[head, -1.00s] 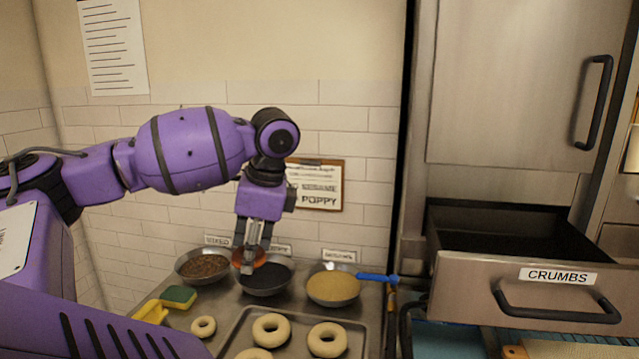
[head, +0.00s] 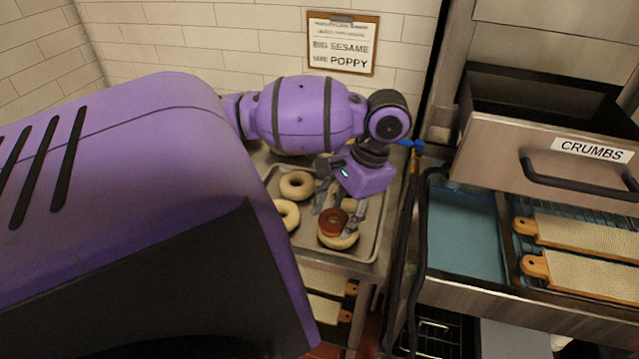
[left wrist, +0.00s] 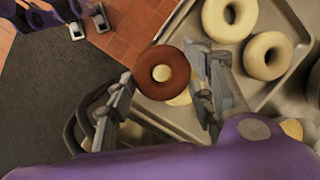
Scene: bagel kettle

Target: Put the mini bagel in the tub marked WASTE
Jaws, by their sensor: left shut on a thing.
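My left gripper (head: 340,205) is shut on a small brown ring (head: 333,222), which looks like the mini bagel. In the left wrist view the brown ring (left wrist: 163,72) shows between the two fingers (left wrist: 160,100), its hole facing the camera. In the head view it is over a pale bagel (head: 340,241) at the near end of the metal tray (head: 371,243); I cannot tell the gap between them. No tub marked WASTE shows in either view.
Other pale bagels (head: 297,185) lie on the tray. An open drawer marked CRUMBS (head: 560,150) juts out at the right. Below it, another open drawer holds a blue surface (head: 465,235) and long boards (head: 590,235). A clipboard (head: 342,45) hangs on the wall.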

